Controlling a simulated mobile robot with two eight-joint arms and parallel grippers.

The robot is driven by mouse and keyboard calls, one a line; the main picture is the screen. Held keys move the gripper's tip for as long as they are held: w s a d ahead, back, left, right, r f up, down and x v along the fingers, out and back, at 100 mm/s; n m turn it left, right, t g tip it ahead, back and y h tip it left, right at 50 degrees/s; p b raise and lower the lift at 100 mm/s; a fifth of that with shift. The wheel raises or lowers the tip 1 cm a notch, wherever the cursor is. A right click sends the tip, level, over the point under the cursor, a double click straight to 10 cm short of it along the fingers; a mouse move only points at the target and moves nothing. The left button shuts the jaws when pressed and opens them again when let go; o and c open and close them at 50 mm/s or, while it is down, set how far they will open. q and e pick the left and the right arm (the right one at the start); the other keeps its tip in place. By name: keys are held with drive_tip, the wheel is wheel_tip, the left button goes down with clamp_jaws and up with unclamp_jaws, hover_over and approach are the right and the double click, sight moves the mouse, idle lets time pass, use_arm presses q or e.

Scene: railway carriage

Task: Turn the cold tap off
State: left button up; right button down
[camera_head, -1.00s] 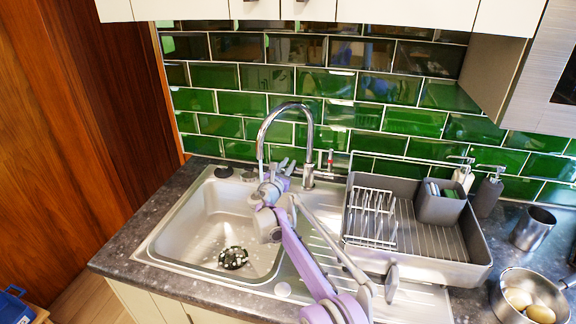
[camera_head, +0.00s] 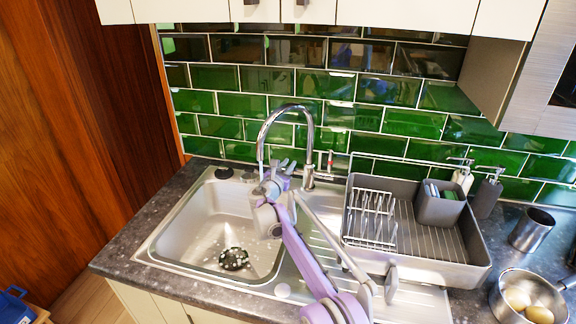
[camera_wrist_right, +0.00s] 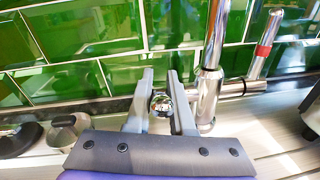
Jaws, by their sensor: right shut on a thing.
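The chrome tap (camera_head: 309,150) stands behind the sink, its tall curved spout reaching left over the basin (camera_head: 205,215). Its red-banded lever (camera_wrist_right: 264,47) stands upright on the right of the tap body in the right wrist view. My right gripper (camera_head: 287,165) is at the left side of the tap body. In the wrist view, the gripper (camera_wrist_right: 161,100) has its fingers on either side of the cold tap's handle (camera_wrist_right: 161,104), whose rounded chrome end shows between them. The rest of this handle is hidden. My left gripper is out of view.
A grey dish rack (camera_head: 440,262) stands right of the sink, with soap bottles (camera_head: 463,178) behind it. A metal cup (camera_head: 531,230) and a pan (camera_head: 528,296) holding eggs are at the far right. A dark round drain (camera_head: 233,258) sits in the basin.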

drive_tip(key=g+p, duration=0.1)
drive_tip(key=w+r+g+y+p, duration=0.1)
drive_tip(key=shift+d+r+p, duration=0.1)
drive_tip(key=shift+d+p, duration=0.1)
drive_tip(key=shift+p, duration=0.1)
drive_tip(key=shift+w+f+g, duration=0.15)
drive_tip(key=shift+f+g, duration=0.05)
drive_tip(key=shift+g, duration=0.4)
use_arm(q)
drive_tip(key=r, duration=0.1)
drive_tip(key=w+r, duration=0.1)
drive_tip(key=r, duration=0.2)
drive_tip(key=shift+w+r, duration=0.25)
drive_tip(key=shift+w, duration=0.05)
use_arm(e)
drive_tip(key=c, duration=0.8)
unclamp_jaws()
